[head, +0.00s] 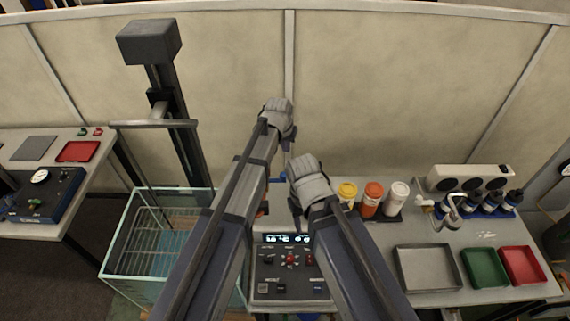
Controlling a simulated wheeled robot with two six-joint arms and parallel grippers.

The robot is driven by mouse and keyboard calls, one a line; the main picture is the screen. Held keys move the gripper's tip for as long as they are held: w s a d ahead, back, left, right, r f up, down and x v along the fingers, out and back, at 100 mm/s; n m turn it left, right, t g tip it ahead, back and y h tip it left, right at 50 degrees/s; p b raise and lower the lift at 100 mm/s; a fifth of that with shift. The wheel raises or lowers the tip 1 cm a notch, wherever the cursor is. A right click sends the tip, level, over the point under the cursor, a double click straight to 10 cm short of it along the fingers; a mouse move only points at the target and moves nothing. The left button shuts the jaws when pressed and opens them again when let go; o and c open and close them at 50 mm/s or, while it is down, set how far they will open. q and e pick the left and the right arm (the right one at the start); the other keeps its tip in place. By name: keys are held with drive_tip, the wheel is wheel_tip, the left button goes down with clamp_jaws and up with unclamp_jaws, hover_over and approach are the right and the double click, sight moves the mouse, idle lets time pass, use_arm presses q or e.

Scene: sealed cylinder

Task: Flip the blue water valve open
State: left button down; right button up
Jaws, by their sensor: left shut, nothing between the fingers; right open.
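My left gripper (278,112) is the higher one, raised in front of the beige wall; it is shut and empty. My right gripper (306,172) is lower and to the right, above the back of the middle bench; it is open, with nothing seen in it. A small blue part (264,205) shows between my two arms, just behind the control box; it may be the blue water valve, but my arms cover most of it. Its handle position cannot be told. Neither gripper appears to touch it.
A control box (289,291) with a lit display sits below my arms. A glass tank (119,256) stands left. Yellow, orange and white containers (372,196) stand right of my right gripper. A metal tray (428,268) lies farther right. A gauge panel (40,198) is on the left table.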

use_arm(q)
drive_tip(key=shift+f, duration=0.1)
drive_tip(key=a+b+x, duration=0.1)
drive_tip(key=b+x, duration=0.9)
drive_tip(key=s, duration=0.3)
drive_tip(key=shift+s+p, duration=0.3)
drive_tip(key=shift+s, duration=0.1)
